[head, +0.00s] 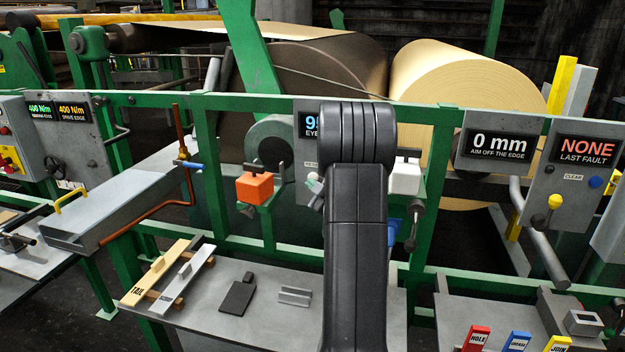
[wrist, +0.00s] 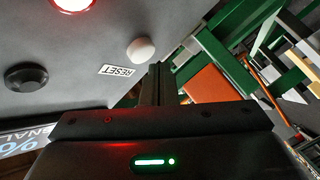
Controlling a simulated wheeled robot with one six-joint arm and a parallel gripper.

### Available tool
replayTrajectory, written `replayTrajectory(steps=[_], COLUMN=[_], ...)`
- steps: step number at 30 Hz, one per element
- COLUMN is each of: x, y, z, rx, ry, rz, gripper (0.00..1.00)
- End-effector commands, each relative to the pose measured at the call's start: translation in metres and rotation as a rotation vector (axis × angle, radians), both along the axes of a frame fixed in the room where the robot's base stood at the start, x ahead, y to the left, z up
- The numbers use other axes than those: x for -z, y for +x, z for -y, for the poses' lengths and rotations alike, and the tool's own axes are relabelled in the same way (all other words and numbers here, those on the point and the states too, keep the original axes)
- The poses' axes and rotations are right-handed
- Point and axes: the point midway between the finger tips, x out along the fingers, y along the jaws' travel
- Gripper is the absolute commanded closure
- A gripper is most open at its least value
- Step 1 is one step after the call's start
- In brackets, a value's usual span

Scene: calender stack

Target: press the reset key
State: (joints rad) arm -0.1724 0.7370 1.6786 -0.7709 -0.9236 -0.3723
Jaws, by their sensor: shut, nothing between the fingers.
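The reset key is a pale round button (wrist: 141,50) on a grey panel in the wrist view, beside a white label reading RESET (wrist: 117,70). My gripper (wrist: 154,72) is shut and empty. Its fingertips end just below the button in the picture, near the panel's edge; I see a gap in the picture, but cannot tell the depth between them.
The same panel carries a black knob (wrist: 27,77) and a glowing red lamp (wrist: 73,4). An orange block (head: 255,187) on a green bracket stands left of the arm; a white block (head: 405,178) stands right. A green rail (head: 450,112) crosses above a grey bench (head: 225,320).

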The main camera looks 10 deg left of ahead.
Motion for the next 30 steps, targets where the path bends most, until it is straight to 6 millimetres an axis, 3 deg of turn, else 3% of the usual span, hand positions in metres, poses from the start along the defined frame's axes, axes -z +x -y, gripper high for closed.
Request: replayTrajectory(steps=[30], x=[0.0], y=[0.013], z=[0.001], rx=[0.001], ry=[0.0], rz=[0.0], gripper=[1.0])
